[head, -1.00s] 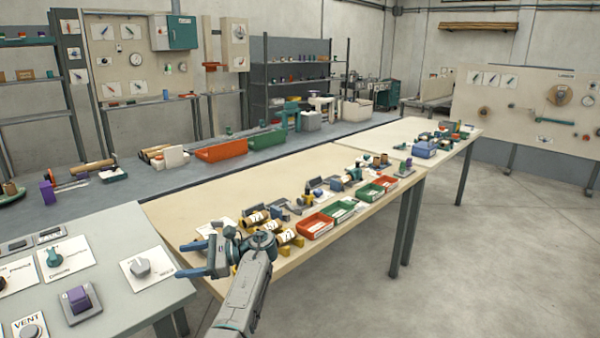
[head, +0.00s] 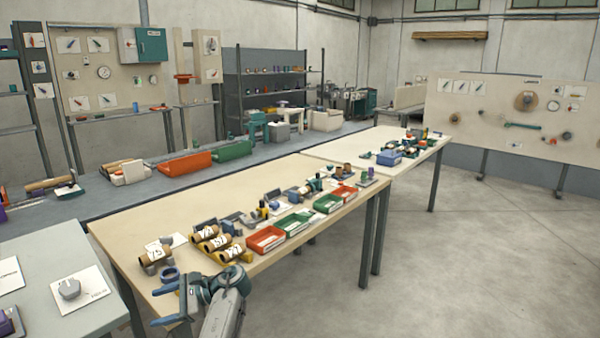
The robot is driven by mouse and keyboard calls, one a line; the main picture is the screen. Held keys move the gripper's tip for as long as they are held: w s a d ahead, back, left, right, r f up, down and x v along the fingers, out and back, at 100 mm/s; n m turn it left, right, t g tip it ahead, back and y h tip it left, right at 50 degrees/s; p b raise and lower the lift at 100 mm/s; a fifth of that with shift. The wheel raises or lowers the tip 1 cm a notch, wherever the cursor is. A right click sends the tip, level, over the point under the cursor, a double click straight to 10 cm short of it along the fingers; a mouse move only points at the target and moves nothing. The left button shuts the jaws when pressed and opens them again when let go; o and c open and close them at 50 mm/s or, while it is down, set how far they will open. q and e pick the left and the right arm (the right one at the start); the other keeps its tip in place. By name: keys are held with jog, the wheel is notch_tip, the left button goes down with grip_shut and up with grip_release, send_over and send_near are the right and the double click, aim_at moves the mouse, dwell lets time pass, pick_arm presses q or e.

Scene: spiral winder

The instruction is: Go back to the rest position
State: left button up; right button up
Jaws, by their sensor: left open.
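My left gripper (head: 172,300) is at the lower left of the head view, at the near edge of the wooden table (head: 130,232). Its blue fingers are apart and nothing shows between them. My left arm comes up from the bottom edge behind it. Labelled brown rolls (head: 217,242) on yellow holders lie on the table beyond the gripper, apart from it. My right gripper is not in view.
Red and green bins (head: 266,239) line the table's front edge. A grey control panel (head: 45,260) with a knob stands at the left. A blue box (head: 388,158) is on the farther table. The floor (head: 480,270) at right is clear.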

pick_arm(q)
jog(key=s+a+f+n+t+h, duration=0.25)
jog(key=s+f+n+h, duration=0.35)
jog(key=s+f, duration=1.3)
jog(key=s+d+r+n+t+h, duration=0.25)
jog(key=s+d+h, duration=0.2)
jog(key=s, duration=0.65)
jog(key=s+d+r+n+t+h, duration=0.1)
jog(key=s+d+r+n+h, duration=0.3)
jog(key=s, duration=0.7)
notch_tip(320, 180, down, 30)
jog(key=a+m+g, duration=0.1)
jog(key=m, duration=0.1)
jog(key=s+a+f+g, duration=0.1)
jog(key=s+f, duration=1.6)
jog(key=f, duration=0.3)
jog(key=shift+a+n+y, duration=0.3)
jog(key=shift+n+y, duration=0.05)
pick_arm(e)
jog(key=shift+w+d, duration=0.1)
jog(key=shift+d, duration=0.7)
